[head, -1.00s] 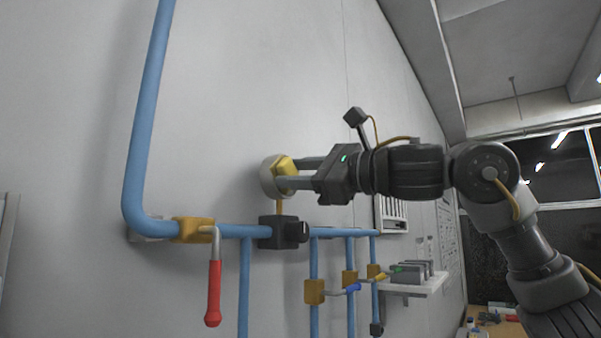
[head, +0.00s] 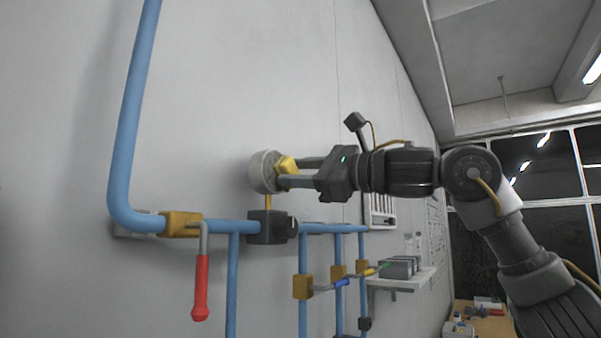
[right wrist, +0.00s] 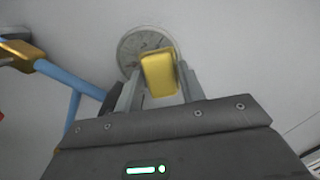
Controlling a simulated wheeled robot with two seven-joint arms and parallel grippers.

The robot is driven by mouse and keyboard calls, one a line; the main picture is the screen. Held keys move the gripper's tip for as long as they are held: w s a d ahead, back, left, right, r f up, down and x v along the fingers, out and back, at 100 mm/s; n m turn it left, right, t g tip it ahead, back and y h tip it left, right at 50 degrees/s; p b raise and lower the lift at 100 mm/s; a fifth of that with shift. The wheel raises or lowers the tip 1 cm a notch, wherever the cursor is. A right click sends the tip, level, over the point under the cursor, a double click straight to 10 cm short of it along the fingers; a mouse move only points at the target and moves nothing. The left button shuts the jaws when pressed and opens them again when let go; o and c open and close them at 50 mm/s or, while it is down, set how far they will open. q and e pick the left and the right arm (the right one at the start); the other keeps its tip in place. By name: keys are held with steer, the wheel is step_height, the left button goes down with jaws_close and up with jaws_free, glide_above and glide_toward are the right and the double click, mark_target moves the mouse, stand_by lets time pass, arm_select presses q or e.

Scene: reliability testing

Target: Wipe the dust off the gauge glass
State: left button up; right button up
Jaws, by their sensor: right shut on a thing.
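The gauge (head: 263,172) is a round grey-rimmed dial on the wall, above the blue pipe. In the right wrist view its face (right wrist: 135,45) looks pale and speckled, with marks, and is partly hidden by the yellow block. My right gripper (head: 289,173) is shut on a yellow block (head: 287,166), a wiping pad by its look. The block (right wrist: 159,73) is at the gauge's front, over the right part of its face. I cannot tell whether it touches the glass. My left gripper is not in view.
Below the gauge runs a blue pipe (head: 128,130) with a black block (head: 266,227) and a red-handled valve (head: 201,287). Smaller valves (head: 303,287) and a shelf (head: 410,280) are to the right. A wooden table (head: 490,325) stands farther back.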

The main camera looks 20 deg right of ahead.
mark_target(269, 168)
steer(key=shift+s+a+b, duration=0.35)
steer(key=shift+s+a, duration=0.95)
steer(key=shift+a, duration=0.2)
steer(key=shift+d, duration=0.15)
steer(key=shift+s+a+r+b+v, duration=0.1)
steer(key=shift+b+v, duration=0.05)
steer(key=shift+v, duration=0.8)
steer(key=shift+s+a+r+b+v, duration=0.1)
steer(key=shift+v, duration=0.9)
steer(key=shift+s+a+r+b+v, duration=0.1)
steer(key=shift+b+v, duration=0.05)
steer(key=shift+v, duration=0.8)
steer(key=shift+d, duration=0.15)
steer(key=v, duration=0.3)
steer(key=shift+s+r, duration=0.15)
steer(key=shift+a, duration=0.25)
steer(key=shift+a, duration=0.1)
